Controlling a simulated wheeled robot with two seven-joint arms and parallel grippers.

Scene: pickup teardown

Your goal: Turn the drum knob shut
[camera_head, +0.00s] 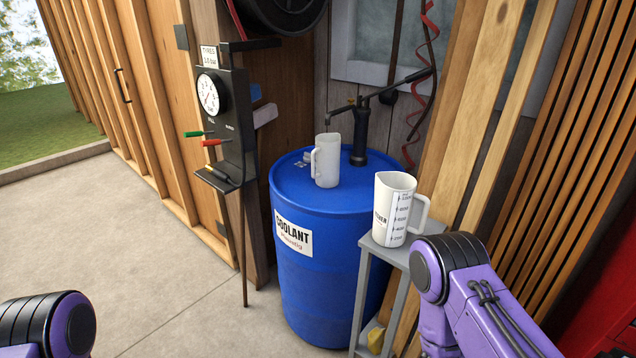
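A blue drum (331,258) with a white COOLANT label stands upright in the middle of the view. A dark hand pump (358,135) rises from its top, with a spout to the left and a long lever up to the right. A small grey fitting (308,157) shows on the drum top, partly behind a pale jug (326,162); I cannot tell whether it is the knob or how it is turned. The jug stands on the drum under the spout. Only purple and black links of my arms show at bottom left and lower right. Both grippers are out of view.
A white measuring jug (395,208) stands on a narrow grey stand (383,250) right of the drum, close to my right arm. A tyre gauge post (237,127) with red and green levers stands left. Wooden planks lean at right. The concrete floor (130,240) at left is clear.

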